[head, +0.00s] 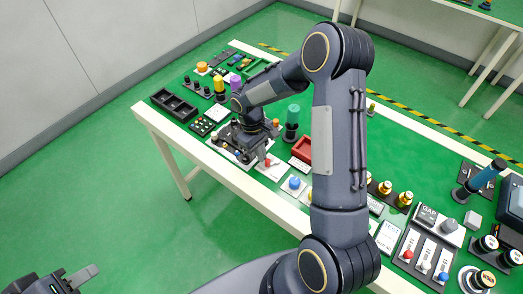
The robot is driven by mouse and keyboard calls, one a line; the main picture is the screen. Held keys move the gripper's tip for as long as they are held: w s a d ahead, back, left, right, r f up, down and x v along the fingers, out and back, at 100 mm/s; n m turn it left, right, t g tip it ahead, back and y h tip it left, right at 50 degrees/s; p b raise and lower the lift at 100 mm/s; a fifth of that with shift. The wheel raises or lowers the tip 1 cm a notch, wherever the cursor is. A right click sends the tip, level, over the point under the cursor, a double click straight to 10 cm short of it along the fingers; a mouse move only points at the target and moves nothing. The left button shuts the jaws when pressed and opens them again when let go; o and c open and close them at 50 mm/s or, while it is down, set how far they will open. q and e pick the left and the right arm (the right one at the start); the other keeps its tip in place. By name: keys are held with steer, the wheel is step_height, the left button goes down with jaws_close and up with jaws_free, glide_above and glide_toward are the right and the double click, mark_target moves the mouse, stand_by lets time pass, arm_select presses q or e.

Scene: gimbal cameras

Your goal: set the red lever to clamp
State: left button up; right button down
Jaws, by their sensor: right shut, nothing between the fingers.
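A small red piece (268,162) shows on a light plate (240,158) near the front edge of the green table; it may be the red lever. My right gripper (256,157) is low over this plate, shut and empty, close beside the red piece. Whether they touch cannot be told. The gripper and wrist hide part of the plate, and no clamp label can be read. Another red knob (408,254) is on a slider panel at the right. My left gripper (82,276) is at the lower left, away from the table, and partly cut off.
A red tray (303,148) and a blue button (294,183) are right of my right gripper. A green cylinder (292,122) stands behind it. A black compartment tray (173,104) lies to the left. My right arm hides the table's middle.

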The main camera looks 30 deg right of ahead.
steer(key=n, duration=0.1)
steer(key=s+n, duration=0.1)
steer(key=n+b, duration=0.1)
steer(key=shift+s+a+f+h, duration=0.1)
steer(key=shift+s+a+h, duration=0.15)
steer(key=shift+h, duration=0.15)
steer(key=s+n, duration=0.1)
steer(key=n, duration=0.1)
steer(key=s+n+t+b, duration=0.1)
steer(key=n, duration=0.2)
steer(key=shift+s+h, duration=0.1)
steer(key=shift+h, duration=0.3)
steer(key=shift+d, duration=0.15)
steer(key=shift+w+d, duration=0.45)
steer(key=shift+w, duration=0.2)
